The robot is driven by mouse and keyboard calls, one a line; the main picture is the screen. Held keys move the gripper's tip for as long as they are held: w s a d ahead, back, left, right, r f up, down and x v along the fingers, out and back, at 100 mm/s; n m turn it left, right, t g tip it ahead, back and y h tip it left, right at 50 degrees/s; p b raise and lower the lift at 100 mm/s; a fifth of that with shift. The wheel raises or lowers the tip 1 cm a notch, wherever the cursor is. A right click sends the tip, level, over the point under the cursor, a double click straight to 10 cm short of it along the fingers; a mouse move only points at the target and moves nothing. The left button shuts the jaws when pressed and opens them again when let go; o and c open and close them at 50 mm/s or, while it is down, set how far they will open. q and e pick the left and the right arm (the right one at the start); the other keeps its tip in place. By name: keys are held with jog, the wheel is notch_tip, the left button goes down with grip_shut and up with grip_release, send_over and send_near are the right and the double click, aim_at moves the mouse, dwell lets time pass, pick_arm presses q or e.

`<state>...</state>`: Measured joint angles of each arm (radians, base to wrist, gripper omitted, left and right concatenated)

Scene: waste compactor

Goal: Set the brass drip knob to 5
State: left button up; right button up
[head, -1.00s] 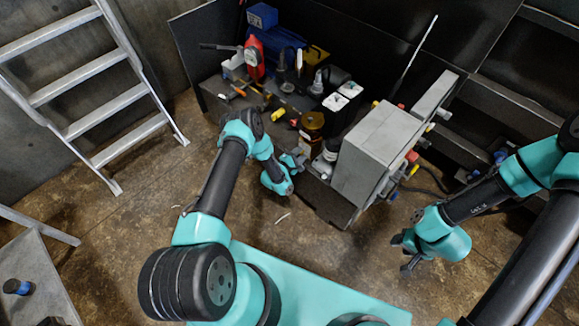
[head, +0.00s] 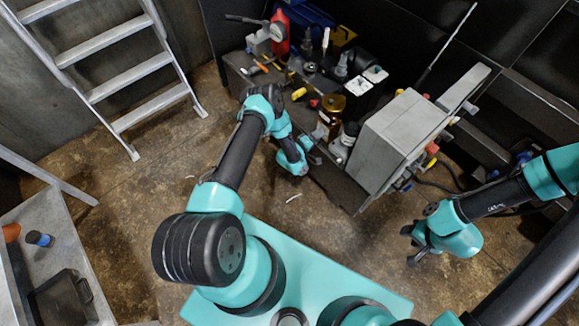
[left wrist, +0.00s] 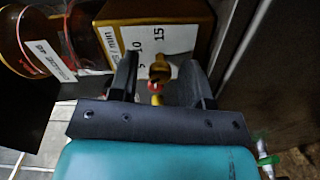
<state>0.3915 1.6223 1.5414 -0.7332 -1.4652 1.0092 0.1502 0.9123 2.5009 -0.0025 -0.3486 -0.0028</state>
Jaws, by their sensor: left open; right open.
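The brass drip knob (left wrist: 159,68) shows in the left wrist view between my left gripper's two dark fingers. It sits in front of a brass body (left wrist: 172,12) with a white scale plate (left wrist: 163,38) marked 5, 10 and 15. A red spot shows at the knob's near end; I cannot tell which number it points to. My left gripper (left wrist: 157,88) is open around the knob, and I cannot see finger contact. In the head view, my left gripper (head: 308,150) is below the amber-and-brass oiler (head: 330,106). My right gripper (head: 410,244) is open and empty over the floor.
A grey box (head: 392,140) stands right of the oiler. A dark bench (head: 240,85) behind holds a red bottle (head: 280,32) and several tools. In the left wrist view, an amber glass jar (left wrist: 28,40) is close on the left. A ladder (head: 115,80) leans at left.

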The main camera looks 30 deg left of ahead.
pick_arm(q)
jog(key=m, duration=1.2)
jog(key=shift+m, duration=0.3)
jog(key=m, duration=0.3)
jog(key=shift+s, duration=0.1)
jog(key=v, duration=1.7)
jog(key=s+d+r+n+g+y, duration=0.1)
jog(key=s+d+r+n+g, duration=0.1)
jog(key=s+r+g, duration=0.3)
jog(key=s+d+r+n+g+y, duration=0.1)
jog(key=s+d+r+g, duration=0.3)
jog(key=r+g, duration=0.4)
jog(key=shift+s+r+n+g, duration=0.4)
jog(key=shift+s+r+n, duration=0.35)
jog(key=shift+n, duration=0.15)
jog(key=shift+d, duration=0.15)
